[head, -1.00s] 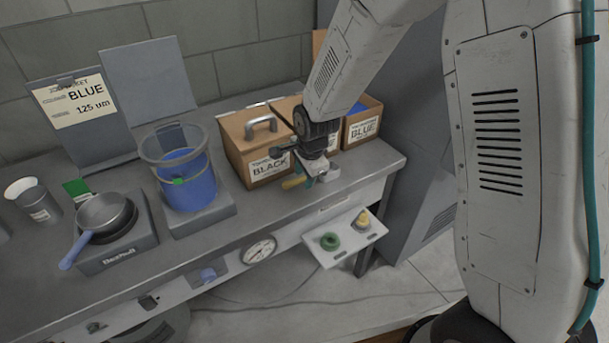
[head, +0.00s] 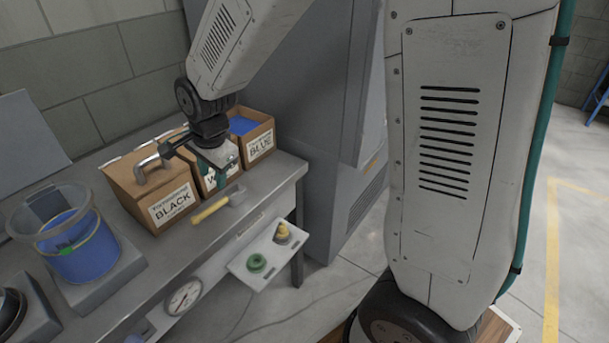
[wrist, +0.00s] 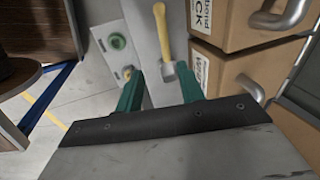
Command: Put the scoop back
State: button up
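The scoop (head: 217,204) has a yellow handle and a grey head. It lies on the bench (head: 262,190) near the front edge, before the boxes. It also shows in the wrist view (wrist: 163,38), beyond and between my fingertips. My gripper (head: 217,170) has teal fingers spread apart with nothing between them. It hangs above the bench in front of the middle box and apart from the scoop. The box marked BLACK (head: 143,207) is at left, a box marked with a W (head: 208,184) is in the middle and partly hidden, and the BLUE box (head: 261,145) is open with blue content.
A clear bucket of blue material (head: 78,250) stands left of the boxes. A small control shelf (head: 247,265) with green and yellow knobs juts from the bench front. A grey cabinet (head: 330,190) stands right of the bench. Open floor lies further right.

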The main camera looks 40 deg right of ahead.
jog(key=s+d+r+n, duration=0.3)
jog(key=s+r+n, duration=0.1)
jog(key=s, duration=0.5)
jog(key=s+d+r+n+g, duration=0.1)
jog(key=s+d+r+n, duration=0.2)
jog(key=s, duration=0.6)
jog(key=s+d+r+n, duration=0.4)
jog(key=s+n, duration=0.3)
jog(key=s, duration=0.3)
jog(key=shift+r+g+h, duration=0.3)
jog(key=shift+r+g, duration=0.1)
jog(key=shift+r, duration=0.2)
